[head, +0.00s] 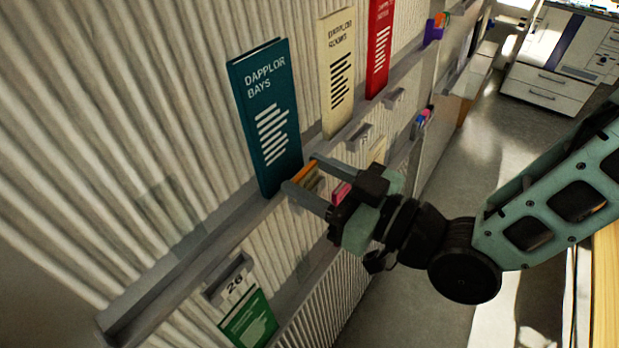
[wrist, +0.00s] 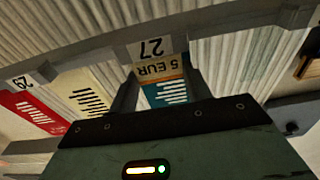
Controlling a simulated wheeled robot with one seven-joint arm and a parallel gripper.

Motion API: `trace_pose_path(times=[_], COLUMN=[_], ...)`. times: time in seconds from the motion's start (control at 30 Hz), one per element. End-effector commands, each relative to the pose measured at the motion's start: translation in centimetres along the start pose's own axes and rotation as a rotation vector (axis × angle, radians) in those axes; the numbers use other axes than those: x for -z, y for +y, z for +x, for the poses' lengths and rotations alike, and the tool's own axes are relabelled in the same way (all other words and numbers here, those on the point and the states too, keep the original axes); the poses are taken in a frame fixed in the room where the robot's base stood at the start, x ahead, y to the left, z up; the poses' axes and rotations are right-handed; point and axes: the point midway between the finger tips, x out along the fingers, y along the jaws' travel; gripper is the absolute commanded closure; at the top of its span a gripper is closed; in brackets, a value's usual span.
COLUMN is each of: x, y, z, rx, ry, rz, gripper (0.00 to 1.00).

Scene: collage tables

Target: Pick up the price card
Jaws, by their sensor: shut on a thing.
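The price card (wrist: 160,69) reads "5 EUR" upside down in the wrist view and is pale with an orange band. In the head view its orange edge (head: 304,173) shows between the fingers. My gripper (head: 301,172) is shut on the card, one finger at each side of it. The card is at the shelf ledge, close to a label marked 27 (wrist: 150,48). A teal printed panel (wrist: 165,93) shows behind the card in the wrist view. I cannot tell whether the card still touches its holder.
Upright books stand on the upper ledge: teal "DAPPLOR BAYS" (head: 265,115), cream (head: 337,75) and red (head: 380,45). A holder marked 26 (head: 233,285) with a green booklet (head: 249,322) is lower left. The ribbed wall is close behind. Open floor (head: 485,165) lies to the right.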

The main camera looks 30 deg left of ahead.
Motion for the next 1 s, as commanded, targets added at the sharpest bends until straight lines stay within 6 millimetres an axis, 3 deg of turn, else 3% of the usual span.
trace_pose_path(times=[0.37, 0.8, 1.0], x=[2.1, 8.4, 9.8], y=[0.0, 0.1, 0.0], z=[0.0, 0.0, 0.0], rx=[0.000, -0.001, 0.001], ry=[0.002, 0.003, 0.001], rz=[-0.005, -0.004, -0.002], gripper=[0.76, 0.76, 0.76])
